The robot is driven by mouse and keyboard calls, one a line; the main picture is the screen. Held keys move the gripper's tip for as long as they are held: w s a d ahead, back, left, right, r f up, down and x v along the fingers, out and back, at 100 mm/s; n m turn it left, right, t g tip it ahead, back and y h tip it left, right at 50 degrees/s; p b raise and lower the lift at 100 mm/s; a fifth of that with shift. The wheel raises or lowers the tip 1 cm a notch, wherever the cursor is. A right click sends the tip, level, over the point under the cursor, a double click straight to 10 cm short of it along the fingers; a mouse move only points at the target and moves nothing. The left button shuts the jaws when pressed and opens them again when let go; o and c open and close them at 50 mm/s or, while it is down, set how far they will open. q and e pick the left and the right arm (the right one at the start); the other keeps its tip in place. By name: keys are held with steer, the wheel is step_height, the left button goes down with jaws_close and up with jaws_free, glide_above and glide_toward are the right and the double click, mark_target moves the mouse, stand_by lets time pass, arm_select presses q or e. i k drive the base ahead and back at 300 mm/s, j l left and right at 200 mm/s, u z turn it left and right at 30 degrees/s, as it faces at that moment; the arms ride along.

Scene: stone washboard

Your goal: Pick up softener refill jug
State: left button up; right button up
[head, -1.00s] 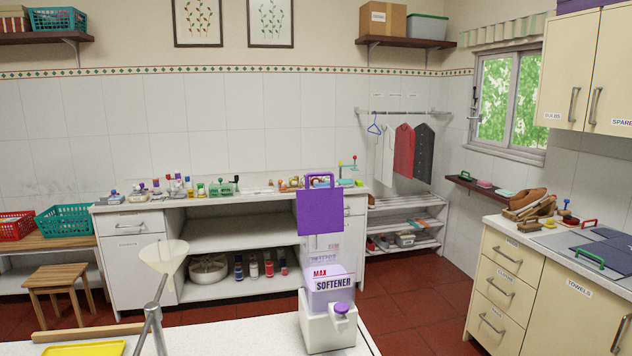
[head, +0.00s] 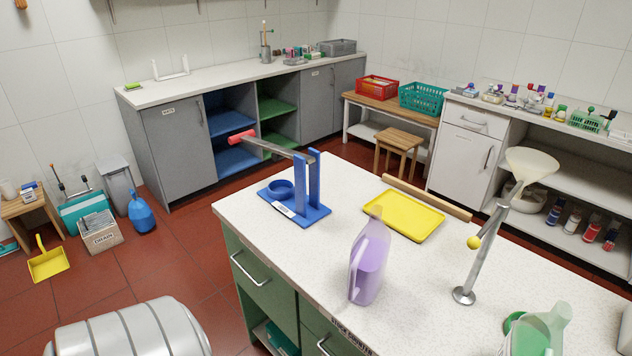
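A translucent purple jug (head: 369,264) with a pale handle stands upright on the speckled white island counter (head: 425,290), near its front edge. It looks like the softener refill jug, but I can read no label on it. A translucent pale green jug (head: 540,332) is partly cut off at the bottom right of the head view. Neither of my grippers is in view.
A blue stand (head: 295,212) with a long-handled bar is left of the purple jug. A yellow tray (head: 404,216) lies behind it. A funnel on a metal stand (head: 478,250) rises to its right. A silvery ribbed rounded object (head: 125,332) is at lower left.

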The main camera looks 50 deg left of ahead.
mark_target(369, 259)
steer(key=j+u, duration=0.1)
steer(key=u, duration=1)
steer(key=k+j, duration=0.05)
